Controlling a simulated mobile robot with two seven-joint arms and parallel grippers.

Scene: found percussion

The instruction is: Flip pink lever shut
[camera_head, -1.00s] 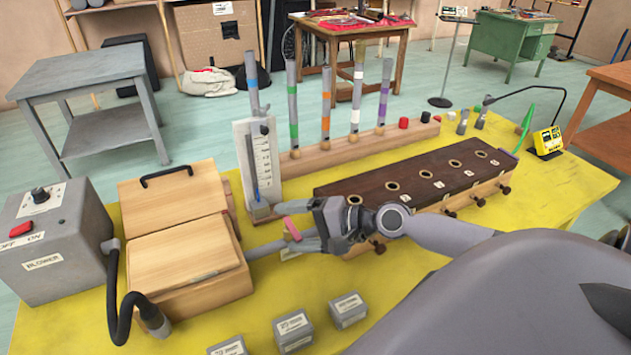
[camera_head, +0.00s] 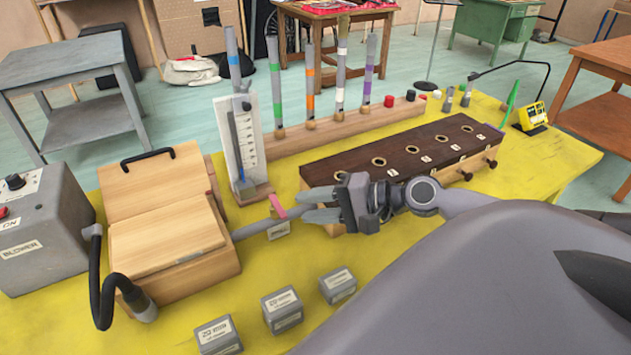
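The pink lever (camera_head: 277,206) sits on the grey pipe (camera_head: 260,233) that runs from the wooden bellows box (camera_head: 165,240) toward the dark-topped wind chest (camera_head: 400,160). The lever is tilted, its upper end leaning left. My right gripper (camera_head: 302,205) comes in from the right, just right of the lever, with its fingers pointing left at it. Its two fingers look spread, with nothing seen between them. A small gap seems to lie between the fingertips and the lever. The gripper hides part of the pipe and the chest's near left end. My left gripper is not in view.
A gauge board (camera_head: 240,140) stands behind the lever, and a rack of colour-banded tubes (camera_head: 340,125) lies beyond it. Several small grey labelled blocks (camera_head: 282,308) stand at the front. A blower box (camera_head: 40,230) is at left. Yellow table surface (camera_head: 250,275) is bare below the pipe.

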